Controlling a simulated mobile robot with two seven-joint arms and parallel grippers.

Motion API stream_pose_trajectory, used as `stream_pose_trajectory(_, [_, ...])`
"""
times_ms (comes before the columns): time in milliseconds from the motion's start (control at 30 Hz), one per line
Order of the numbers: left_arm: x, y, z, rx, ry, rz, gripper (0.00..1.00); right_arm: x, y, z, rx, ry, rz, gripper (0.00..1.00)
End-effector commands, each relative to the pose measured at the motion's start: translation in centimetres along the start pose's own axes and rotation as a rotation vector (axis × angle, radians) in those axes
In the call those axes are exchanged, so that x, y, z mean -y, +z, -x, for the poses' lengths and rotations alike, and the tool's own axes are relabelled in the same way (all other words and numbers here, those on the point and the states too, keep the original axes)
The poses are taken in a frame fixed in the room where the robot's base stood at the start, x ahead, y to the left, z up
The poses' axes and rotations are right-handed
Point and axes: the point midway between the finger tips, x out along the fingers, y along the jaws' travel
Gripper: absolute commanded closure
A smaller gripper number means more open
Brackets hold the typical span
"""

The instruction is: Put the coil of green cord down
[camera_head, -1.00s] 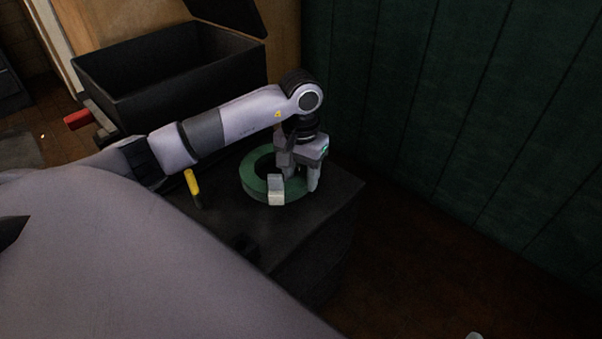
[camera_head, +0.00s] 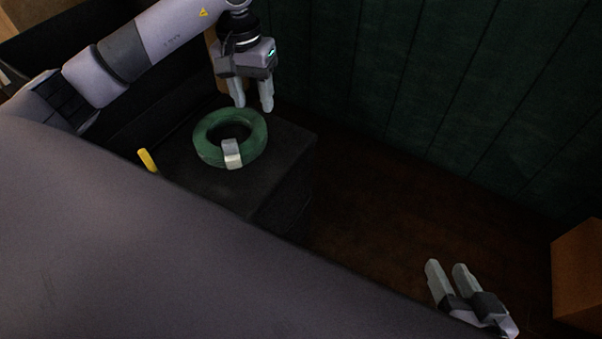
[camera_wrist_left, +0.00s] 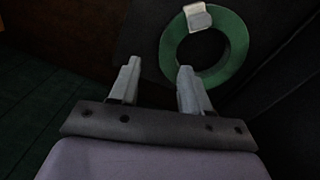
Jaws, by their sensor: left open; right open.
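The coil of green cord (camera_head: 205,146) lies flat on a dark box-like surface (camera_head: 285,150) in the head view. A pale band (camera_head: 232,154) wraps its near side. My left gripper (camera_head: 253,106) is open and empty, above and just behind the coil, apart from it. In the left wrist view the coil (camera_wrist_left: 236,60) shows beyond the open fingers (camera_wrist_left: 156,80), to the upper right, with nothing between them. My right gripper (camera_head: 446,272) is open and empty at the lower right of the head view, over the floor.
A yellow object (camera_head: 147,160) stands left of the coil. A dark green panelled wall (camera_head: 400,90) rises behind. Brown floor (camera_head: 370,220) lies open right of the dark surface. An orange-brown block (camera_head: 578,270) is at the far right.

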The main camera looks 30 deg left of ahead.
Motion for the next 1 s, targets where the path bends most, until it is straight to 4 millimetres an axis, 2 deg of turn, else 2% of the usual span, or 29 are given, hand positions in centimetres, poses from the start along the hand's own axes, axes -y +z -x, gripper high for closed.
stream_pose_trajectory(100, [-4.9, 2.0, -2.4, 0.065, 0.185, 0.045, 0.53, 0.0, 0.0, 0.0, 0.000, 0.000, 0.000, 0.57])
stream_pose_trajectory(233, [-12.6, 6.2, -3.8, 0.236, 0.499, 0.191, 0.53, 0.0, 0.0, 0.0, 0.000, 0.000, 0.000, 0.57])
stream_pose_trajectory(300, [-16.3, 8.5, -3.4, 0.369, 0.664, 0.303, 0.53, 0.0, 0.0, 0.0, 0.000, 0.000, 0.000, 0.57])
stream_pose_trajectory(400, [-20.6, 11.3, -1.8, 0.604, 0.870, 0.494, 0.53, 0.0, 0.0, 0.0, 0.000, 0.000, 0.000, 0.57])
stream_pose_trajectory(500, [-23.7, 13.2, 0.9, 0.884, 1.038, 0.711, 0.53, 0.0, 0.0, 0.0, 0.000, 0.000, 0.000, 0.57])
stream_pose_trajectory(600, [-25.3, 13.9, 3.7, 1.204, 1.156, 0.947, 0.53, 0.0, 0.0, 0.0, 0.001, -0.001, 0.000, 0.57])
stream_pose_trajectory(733, [-25.5, 13.0, 6.4, 1.672, 1.222, 1.273, 0.53, 0.0, 0.0, 0.0, 0.001, -0.001, 0.000, 0.57])
stream_pose_trajectory(833, [-24.5, 11.4, 7.2, 2.066, 1.194, 1.521, 0.53, 0.0, 0.0, 0.0, 0.001, -0.001, 0.000, 0.57])
stream_pose_trajectory(900, [-23.4, 10.2, 6.8, 2.357, 1.125, 1.690, 0.53, 0.0, 0.0, 0.0, 0.001, -0.001, 0.000, 0.57])
stream_pose_trajectory(933, [-22.8, 9.7, 6.3, -2.346, -1.023, -1.661, 0.53, 0.0, 0.0, 0.0, 0.001, -0.001, 0.000, 0.57])
stream_pose_trajectory(1000, [-21.5, 8.7, 4.8, -2.201, -0.747, -1.507, 0.53, 0.0, 0.0, 0.0, 0.001, -0.001, 0.000, 0.57])
